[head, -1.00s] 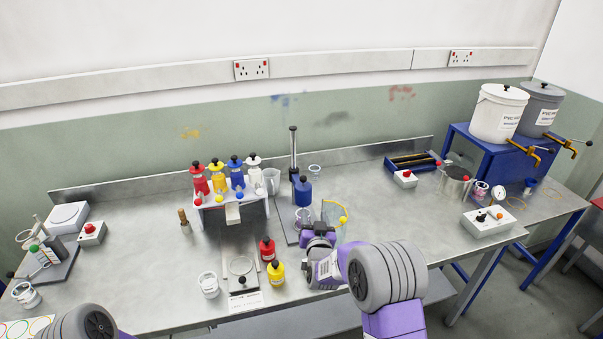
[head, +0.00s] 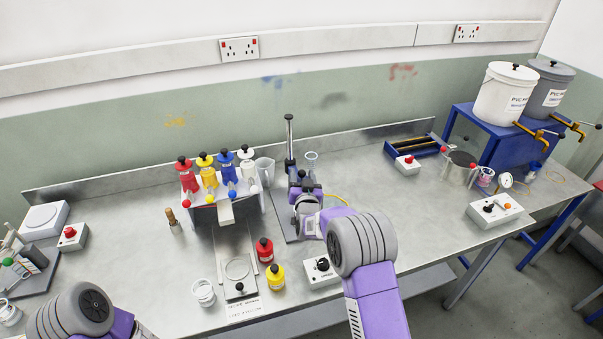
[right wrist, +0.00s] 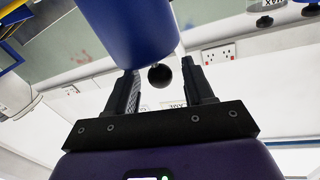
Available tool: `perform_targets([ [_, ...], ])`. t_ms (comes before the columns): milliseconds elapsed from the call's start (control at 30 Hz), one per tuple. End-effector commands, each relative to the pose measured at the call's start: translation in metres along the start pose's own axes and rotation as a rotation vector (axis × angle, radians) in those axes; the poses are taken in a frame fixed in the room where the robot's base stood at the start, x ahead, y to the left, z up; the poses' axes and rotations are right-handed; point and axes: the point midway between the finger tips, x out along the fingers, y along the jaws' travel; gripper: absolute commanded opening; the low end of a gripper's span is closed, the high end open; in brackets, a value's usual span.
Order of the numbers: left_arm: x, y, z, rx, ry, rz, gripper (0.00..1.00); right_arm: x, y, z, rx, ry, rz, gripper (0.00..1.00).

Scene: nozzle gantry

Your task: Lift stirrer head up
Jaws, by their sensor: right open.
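The stirrer stands mid-bench, its upright metal post (head: 289,140) rising behind my right gripper. The stirrer head is a blue cylinder (right wrist: 125,30) that fills the top of the right wrist view. A black ball knob (right wrist: 159,76) shows beside its lower edge in that view. My right gripper (right wrist: 160,80) is open, with the knob in the gap between its fingers; no firm grip on it shows. In the head view my right gripper (head: 304,188) covers most of the stirrer head.
A bottle rack (head: 211,214) with coloured bottles stands left of the stirrer. Red (head: 264,250) and yellow (head: 275,276) bottles and a control box (head: 321,272) stand in front. A clear beaker (head: 311,160) is behind. Bench to the right is fairly open.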

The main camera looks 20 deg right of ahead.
Motion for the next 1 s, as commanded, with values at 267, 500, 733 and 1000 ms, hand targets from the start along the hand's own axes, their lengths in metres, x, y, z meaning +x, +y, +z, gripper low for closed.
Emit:
perform_targets([
  [267,-0.001,0.001,0.000,0.000,0.000,0.000,0.43,0.015,0.001,0.000,0.000,-0.001,0.001,0.52],
  [500,-0.001,0.001,0.000,0.000,0.000,0.000,0.43,0.016,0.000,0.000,0.000,-0.001,0.001,0.52],
  [733,-0.001,0.001,0.000,0.000,0.000,0.000,0.43,0.016,0.000,0.000,0.000,-0.001,0.000,0.20],
  [1000,-0.001,0.001,0.000,0.000,0.000,0.000,0.43,0.016,0.000,0.000,0.000,-0.001,0.000,0.00],
])
